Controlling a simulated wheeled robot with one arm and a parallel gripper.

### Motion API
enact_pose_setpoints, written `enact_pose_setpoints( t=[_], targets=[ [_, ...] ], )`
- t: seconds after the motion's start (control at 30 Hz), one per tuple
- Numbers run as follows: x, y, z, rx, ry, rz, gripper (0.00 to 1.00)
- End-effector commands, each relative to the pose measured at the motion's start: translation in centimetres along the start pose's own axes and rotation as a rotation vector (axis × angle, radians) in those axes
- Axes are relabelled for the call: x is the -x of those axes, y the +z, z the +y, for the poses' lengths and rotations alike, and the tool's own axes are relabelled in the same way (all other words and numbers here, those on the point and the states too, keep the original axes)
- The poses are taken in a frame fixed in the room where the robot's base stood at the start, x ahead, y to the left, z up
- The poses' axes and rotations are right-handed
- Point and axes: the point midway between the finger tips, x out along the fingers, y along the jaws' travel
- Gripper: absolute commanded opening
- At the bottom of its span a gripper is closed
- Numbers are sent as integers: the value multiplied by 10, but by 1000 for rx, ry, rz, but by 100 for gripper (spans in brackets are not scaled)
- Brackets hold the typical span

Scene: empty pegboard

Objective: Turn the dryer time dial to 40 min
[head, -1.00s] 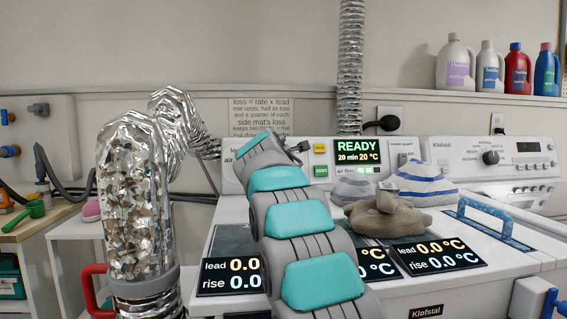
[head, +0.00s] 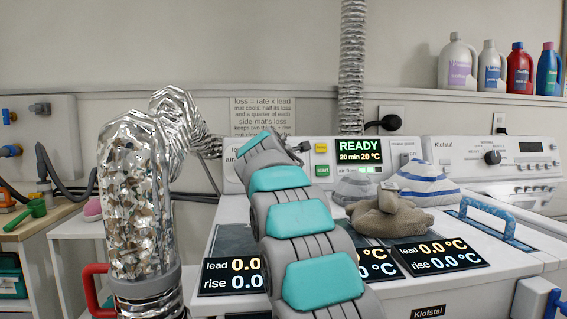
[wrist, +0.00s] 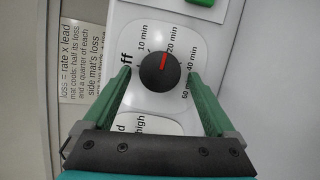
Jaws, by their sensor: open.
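The time dial (wrist: 160,72) is a round black knob on the white dryer panel in the wrist view. Its red pointer mark points up and slightly right, toward the 20 min label. The 40 min label is to the right of the knob. My gripper (wrist: 160,75) is open, with one green finger on each side of the knob and a visible gap on both sides. In the head view my arm hides the dial and my gripper. The dryer display (head: 360,151) reads READY, 20 min 20 °C.
A green START button (head: 322,170) and a yellow button (head: 321,147) are beside the display. Striped cloth bundles (head: 425,183) and a brown cloth (head: 388,215) lie on the dryer top. A silver foil duct (head: 140,200) stands close on the left.

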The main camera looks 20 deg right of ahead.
Motion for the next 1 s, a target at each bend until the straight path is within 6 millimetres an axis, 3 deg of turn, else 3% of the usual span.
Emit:
enact_pose_setpoints(
  t=[0.27,0.73,1.0],
  targets=[
    [7,1,1,-1,2,0,91],
    [65,0,1,0,3,1,91],
    [78,-1,-1,1,-1,1,91]
  ],
)
